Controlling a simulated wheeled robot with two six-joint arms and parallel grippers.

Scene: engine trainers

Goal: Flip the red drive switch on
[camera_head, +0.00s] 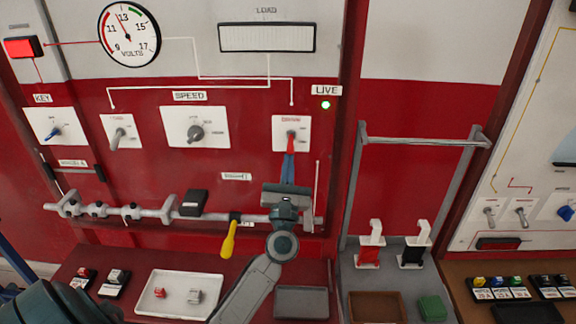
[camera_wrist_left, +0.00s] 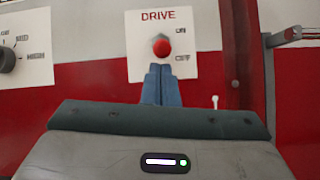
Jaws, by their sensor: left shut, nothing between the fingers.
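The red drive switch (camera_head: 291,138) sits on a white plate (camera_head: 303,122) on the red panel, below the green LIVE light. In the left wrist view its red knob (camera_wrist_left: 161,46) faces me under the word DRIVE, between ON above and OFF below. I cannot tell for sure which way the lever is set. My left gripper (camera_head: 289,157) is shut and empty, its blue fingertips (camera_wrist_left: 160,70) right below the knob. I cannot tell whether they touch it. My right gripper is not in view.
A speed knob (camera_head: 196,133), another toggle switch (camera_head: 119,134) and a key switch (camera_head: 55,132) are left of the drive plate. A horizontal rail (camera_head: 150,212) with a yellow-handled tool (camera_head: 229,240) runs below. A metal frame (camera_head: 420,141) stands to the right. A white tray (camera_head: 150,301) lies on the lower shelf.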

